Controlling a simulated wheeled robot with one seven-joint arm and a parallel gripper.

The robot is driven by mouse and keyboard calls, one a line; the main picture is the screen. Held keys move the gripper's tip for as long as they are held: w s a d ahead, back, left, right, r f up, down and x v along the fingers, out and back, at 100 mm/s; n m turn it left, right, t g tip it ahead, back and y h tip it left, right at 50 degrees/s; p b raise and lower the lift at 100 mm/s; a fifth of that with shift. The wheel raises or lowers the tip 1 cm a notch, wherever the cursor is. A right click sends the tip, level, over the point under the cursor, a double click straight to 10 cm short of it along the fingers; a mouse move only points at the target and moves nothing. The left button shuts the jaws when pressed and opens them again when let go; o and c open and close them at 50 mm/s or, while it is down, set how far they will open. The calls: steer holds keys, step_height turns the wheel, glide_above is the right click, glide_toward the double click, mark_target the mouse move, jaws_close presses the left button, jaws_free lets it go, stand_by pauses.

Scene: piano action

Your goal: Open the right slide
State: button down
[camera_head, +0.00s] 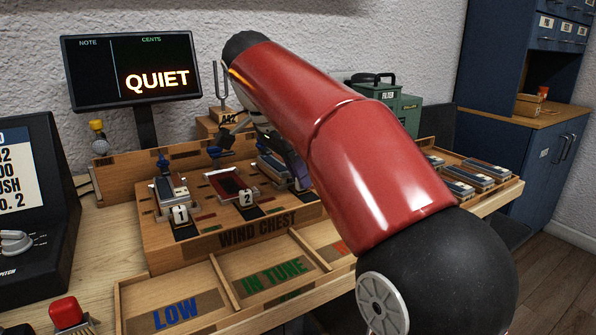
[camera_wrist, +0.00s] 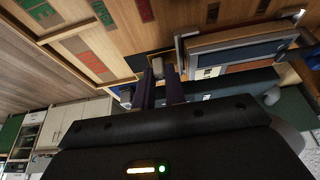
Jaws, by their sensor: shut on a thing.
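The wind chest (camera_head: 258,232) is a wooden block with several stations in a row. Its left slide (camera_head: 180,214) carries a tag 1 and its middle slide (camera_head: 246,198) a tag 2. The right station's grey-blue block (camera_head: 273,172) shows partly beside my arm; the right slide's tag is hidden there. My gripper (camera_head: 301,178) is lowered at that right station. In the wrist view, my gripper's dark fingers (camera_wrist: 160,72) are close together on a small piece at the front of a grey-framed block (camera_wrist: 235,50). The piece looks like the right slide's tag, mostly covered by the fingers.
A tray (camera_head: 215,272) marked LOW and IN TUNE lies before the chest. A display (camera_head: 132,72) reading QUIET stands behind left. More blocks (camera_head: 470,172) lie in a rack at right. A green FILTER box (camera_head: 395,105) stands behind my arm. A dark console (camera_head: 30,220) is at far left.

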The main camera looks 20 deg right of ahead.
steer(key=s, duration=0.2)
steer(key=s+d+b, duration=0.1)
steer(key=shift+s, duration=0.35)
steer(key=c, duration=1.4)
jaws_free()
steer(key=shift+s, duration=0.1)
steer(key=shift+c, duration=0.2)
steer(key=p+v, duration=0.1)
steer(key=v, duration=0.4)
steer(key=shift+a+r, duration=0.15)
steer(key=shift+r, duration=0.2)
steer(key=shift+v, duration=1)
